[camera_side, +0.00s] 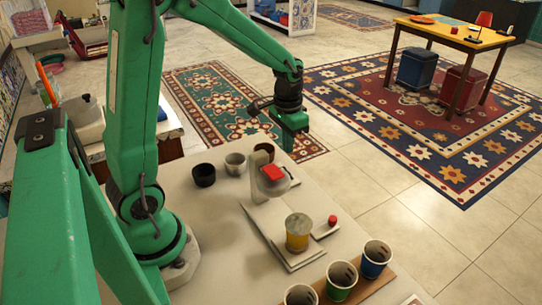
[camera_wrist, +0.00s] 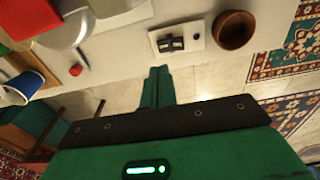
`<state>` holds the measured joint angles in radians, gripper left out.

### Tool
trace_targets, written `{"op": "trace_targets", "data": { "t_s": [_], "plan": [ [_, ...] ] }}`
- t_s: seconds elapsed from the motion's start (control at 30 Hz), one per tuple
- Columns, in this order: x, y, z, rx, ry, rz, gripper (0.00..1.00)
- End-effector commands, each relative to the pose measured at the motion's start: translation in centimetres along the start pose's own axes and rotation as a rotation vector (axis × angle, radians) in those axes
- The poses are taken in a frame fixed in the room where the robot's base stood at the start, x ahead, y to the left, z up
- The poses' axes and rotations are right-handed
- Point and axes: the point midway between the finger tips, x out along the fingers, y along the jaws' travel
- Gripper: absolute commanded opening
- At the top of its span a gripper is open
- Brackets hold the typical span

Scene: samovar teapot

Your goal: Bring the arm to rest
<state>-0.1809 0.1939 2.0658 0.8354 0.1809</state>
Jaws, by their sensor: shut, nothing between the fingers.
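My green gripper (camera_side: 288,142) hangs from the end of my raised arm, near the far edge of the pale table (camera_side: 215,215). In the wrist view its fingers (camera_wrist: 158,82) are together with nothing between them. It looks clear of the cups and the stand in the side view. The samovar-like stand with a red top (camera_side: 272,173) is on the table below and left of the gripper.
Blue (camera_side: 376,259), green (camera_side: 341,280) and white-rimmed cups line a wooden board at the near right. Open tiled floor lies beyond the table's right edge.

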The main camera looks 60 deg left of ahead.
Motion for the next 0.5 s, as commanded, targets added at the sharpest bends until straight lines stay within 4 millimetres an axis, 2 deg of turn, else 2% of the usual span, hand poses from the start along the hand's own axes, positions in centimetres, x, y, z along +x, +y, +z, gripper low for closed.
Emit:
{"op": "trace_targets", "data": {
  "t_s": [0.2,0.5],
  "plan": [
    [-3.9,1.5,1.8,0.002,0.077,-0.010,0.00],
    [-8.2,3.4,5.2,0.001,0.184,-0.016,0.00]
  ]
}}
